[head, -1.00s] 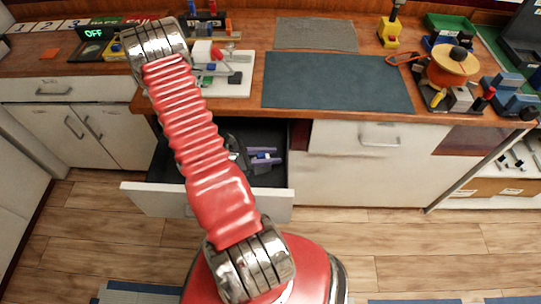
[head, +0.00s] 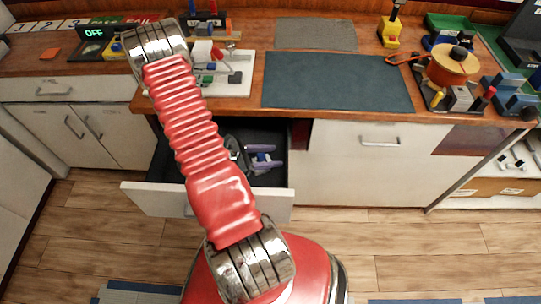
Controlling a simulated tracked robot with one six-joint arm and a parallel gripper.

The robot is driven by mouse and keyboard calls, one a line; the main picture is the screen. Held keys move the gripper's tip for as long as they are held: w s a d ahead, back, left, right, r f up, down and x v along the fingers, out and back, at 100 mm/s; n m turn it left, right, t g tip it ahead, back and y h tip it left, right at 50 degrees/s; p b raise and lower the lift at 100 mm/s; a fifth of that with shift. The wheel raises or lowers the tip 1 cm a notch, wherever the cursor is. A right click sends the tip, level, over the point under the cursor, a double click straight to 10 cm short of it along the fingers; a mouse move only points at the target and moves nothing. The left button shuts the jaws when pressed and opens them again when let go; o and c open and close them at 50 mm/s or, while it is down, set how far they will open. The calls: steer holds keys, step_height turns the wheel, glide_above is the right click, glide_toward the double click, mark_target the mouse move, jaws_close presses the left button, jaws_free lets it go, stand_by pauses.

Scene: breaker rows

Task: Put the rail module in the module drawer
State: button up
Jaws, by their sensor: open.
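The module drawer (head: 145,198) is pulled open below the counter, left of centre. My gripper (head: 268,157) is low in or just over it, coming out from behind my red arm. Its two purple fingers point right and are spread open. A small blue and white piece, apparently the rail module (head: 262,157), shows between the fingers. It is too small to tell whether it touches the fingers or rests on the drawer floor. My arm hides the drawer's left middle and part of my gripper.
A closed drawer front (head: 355,135) stands right of the open drawer.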

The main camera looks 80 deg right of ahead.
steer(key=v, duration=1.2)
steer(key=shift+r, duration=0.15)
stand_by(0.6)
steer(key=w+a+r+m+t+y, duration=0.25)
steer(key=w+a+r+t, duration=0.2)
steer(key=a+r, duration=0.4)
steer(key=w+a+r+m+t+y, duration=0.1)
steer(key=w+a+r+m+t, duration=0.2)
steer(key=w+a+r, duration=0.5)
steer(key=s+a+r+m+t+y, duration=0.1)
steer(key=a+r+t+y, duration=0.3)
steer(key=a+r+t, duration=0.5)
steer(key=a+r, duration=0.7)
steer(key=a, duration=0.2)
steer(key=shift+a, duration=0.15)
steer(key=shift+s+r+m, duration=0.1)
steer(key=shift+r+m, duration=0.05)
steer(key=shift+m, duration=0.1)
